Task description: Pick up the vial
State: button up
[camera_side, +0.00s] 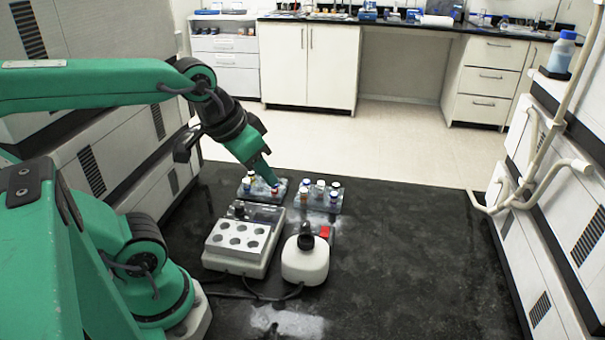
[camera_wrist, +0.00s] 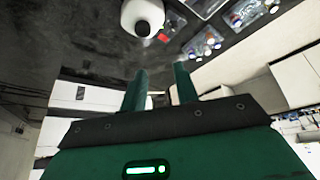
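Small capped vials stand in two shallow racks on the black bench. The left rack (camera_side: 264,197) holds several vials (camera_side: 246,183), and the right rack (camera_side: 318,208) holds several more (camera_side: 320,186). Which one is the task's vial cannot be told. My gripper (camera_side: 271,181) points down and right, and its tips overlap the left rack in the side view, hiding part of it. In the wrist view, the fingers (camera_wrist: 160,68) are apart with nothing between them. The vials (camera_wrist: 205,42) there lie beyond the tips, up and to the right.
A grey block with round wells (camera_side: 238,240) stands in front of the left rack. The bench's right side is clear. White cabinets (camera_side: 310,60) stand behind.

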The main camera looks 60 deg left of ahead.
jog(key=w+a+n+g, duration=0.1)
jog(key=w+a+n, duration=0.2)
jog(key=w, duration=0.3)
jog(key=n+g, duration=0.4)
jog(key=n, duration=0.4)
send_over(307, 181)
notch_tip(307, 181, down, 14)
jog(key=shift+f, duration=1.3)
jog(key=shift+s+f, duration=0.1)
jog(key=shift+f, duration=2.5)
